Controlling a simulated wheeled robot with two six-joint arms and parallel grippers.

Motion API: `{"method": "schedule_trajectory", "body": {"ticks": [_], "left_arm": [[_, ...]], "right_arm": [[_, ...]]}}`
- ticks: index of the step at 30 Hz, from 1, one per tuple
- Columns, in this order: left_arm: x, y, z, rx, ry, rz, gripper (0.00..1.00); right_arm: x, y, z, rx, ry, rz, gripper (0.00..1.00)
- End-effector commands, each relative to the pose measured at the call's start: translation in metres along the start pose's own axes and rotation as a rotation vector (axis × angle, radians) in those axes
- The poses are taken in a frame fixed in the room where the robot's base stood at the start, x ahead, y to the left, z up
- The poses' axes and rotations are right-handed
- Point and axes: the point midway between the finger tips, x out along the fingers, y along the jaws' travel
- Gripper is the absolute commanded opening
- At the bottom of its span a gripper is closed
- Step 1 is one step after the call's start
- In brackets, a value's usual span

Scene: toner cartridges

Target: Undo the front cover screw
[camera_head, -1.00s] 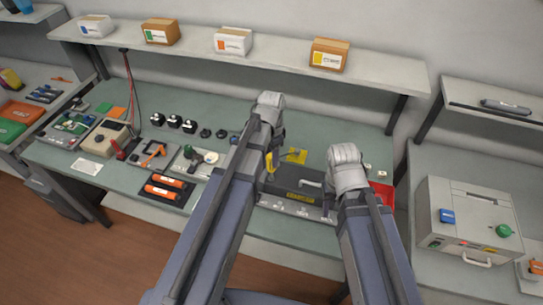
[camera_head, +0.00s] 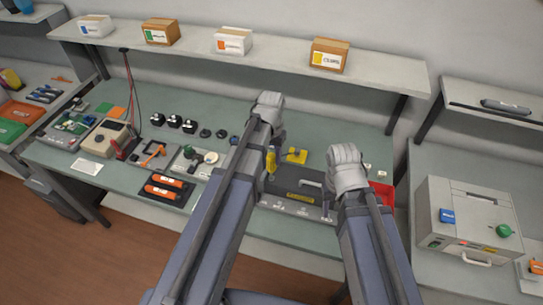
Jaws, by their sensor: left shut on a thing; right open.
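A dark cartridge unit (camera_head: 297,184) with a grey handle and a yellow label lies on a light fixture (camera_head: 290,207) on the green bench. My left gripper (camera_head: 269,172) is at the unit's left end, shut on a yellow-handled tool (camera_head: 271,159) that looks like a screwdriver and stands roughly upright. The tool's tip and the front cover screw cannot be made out. My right gripper (camera_head: 331,190) is at the unit's right end, open; its fingers are mostly hidden by my wrist.
A yellow block (camera_head: 297,155) lies behind the unit and a red tray (camera_head: 381,195) to its right. Left are orange cylinders in a dark tray (camera_head: 165,190) and several black knobs (camera_head: 174,121). A shelf with boxes (camera_head: 232,41) overhangs the back.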

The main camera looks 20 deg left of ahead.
Motion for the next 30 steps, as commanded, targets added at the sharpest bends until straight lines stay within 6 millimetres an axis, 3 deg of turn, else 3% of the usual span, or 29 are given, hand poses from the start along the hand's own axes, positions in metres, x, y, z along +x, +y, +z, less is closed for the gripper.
{"method": "schedule_trajectory", "body": {"ticks": [10,24,30], "left_arm": [[-0.0009,-0.0001,-0.0001,-0.460,0.000,0.000,0.00],[-0.0010,-0.0003,-0.0004,-0.576,0.000,0.000,0.00],[-0.0006,-0.0004,-0.0004,-0.829,0.001,0.000,0.00]], "right_arm": [[-0.0009,0.0001,0.0000,0.000,0.000,0.000,0.50],[-0.0010,0.0001,0.0001,0.000,0.000,0.000,0.50],[-0.0006,0.0001,0.0000,0.000,0.000,0.000,0.50]]}}
